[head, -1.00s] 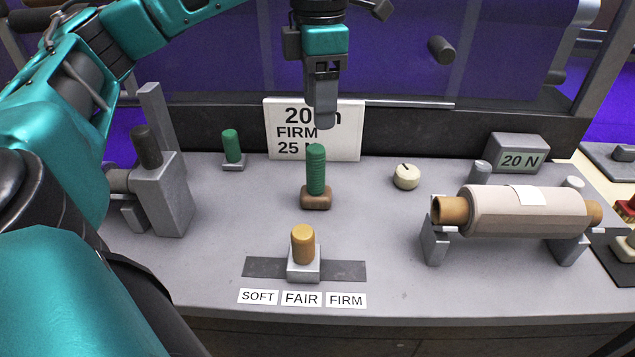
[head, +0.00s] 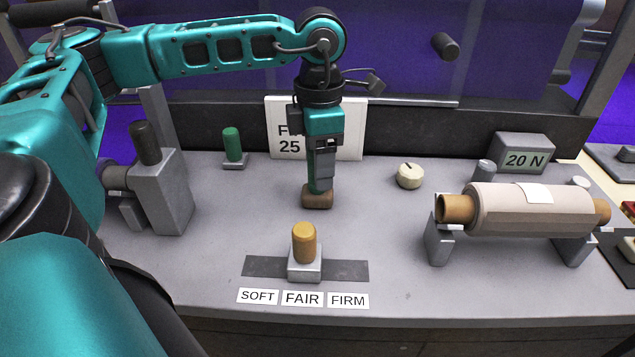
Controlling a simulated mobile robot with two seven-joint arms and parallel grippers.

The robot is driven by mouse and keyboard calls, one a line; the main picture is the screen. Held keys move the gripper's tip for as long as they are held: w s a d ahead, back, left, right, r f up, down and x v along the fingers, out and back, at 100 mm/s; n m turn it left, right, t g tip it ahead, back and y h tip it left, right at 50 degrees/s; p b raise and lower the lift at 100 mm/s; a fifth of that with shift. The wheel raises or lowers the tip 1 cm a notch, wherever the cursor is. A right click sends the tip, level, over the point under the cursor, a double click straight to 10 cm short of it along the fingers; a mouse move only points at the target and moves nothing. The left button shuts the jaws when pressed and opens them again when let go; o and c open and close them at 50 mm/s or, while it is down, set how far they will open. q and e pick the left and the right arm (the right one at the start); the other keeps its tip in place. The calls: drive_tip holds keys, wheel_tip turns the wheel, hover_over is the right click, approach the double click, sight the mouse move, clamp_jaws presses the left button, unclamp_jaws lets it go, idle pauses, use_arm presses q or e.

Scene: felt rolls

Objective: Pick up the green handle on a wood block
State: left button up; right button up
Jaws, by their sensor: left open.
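The wood block (head: 317,198) stands on the grey bench in the middle of the head view. Its green handle (head: 311,177) is upright and mostly hidden behind my gripper; only a strip of green shows along the left side. My left gripper (head: 321,180) points straight down over the handle, its fingers low beside it and just above the block. The jaws are open. From this angle I cannot tell whether a finger touches the handle. My right gripper is not in view.
A yellow-topped peg (head: 304,243) stands in front on a dark strip above the SOFT, FAIR, FIRM labels. Another green handle (head: 232,144) is behind left. A cream knob (head: 410,176) and a felt roll (head: 530,211) are to the right. A white sign (head: 352,140) stands behind.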

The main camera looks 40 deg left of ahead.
use_arm(q)
drive_tip(key=c, duration=0.9)
clamp_jaws()
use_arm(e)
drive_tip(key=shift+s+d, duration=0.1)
use_arm(q)
drive_tip(key=shift+r, duration=0.2)
wheel_tip(320, 180, up, 20)
drive_tip(key=p, duration=0.5)
drive_tip(key=shift+f, duration=0.15)
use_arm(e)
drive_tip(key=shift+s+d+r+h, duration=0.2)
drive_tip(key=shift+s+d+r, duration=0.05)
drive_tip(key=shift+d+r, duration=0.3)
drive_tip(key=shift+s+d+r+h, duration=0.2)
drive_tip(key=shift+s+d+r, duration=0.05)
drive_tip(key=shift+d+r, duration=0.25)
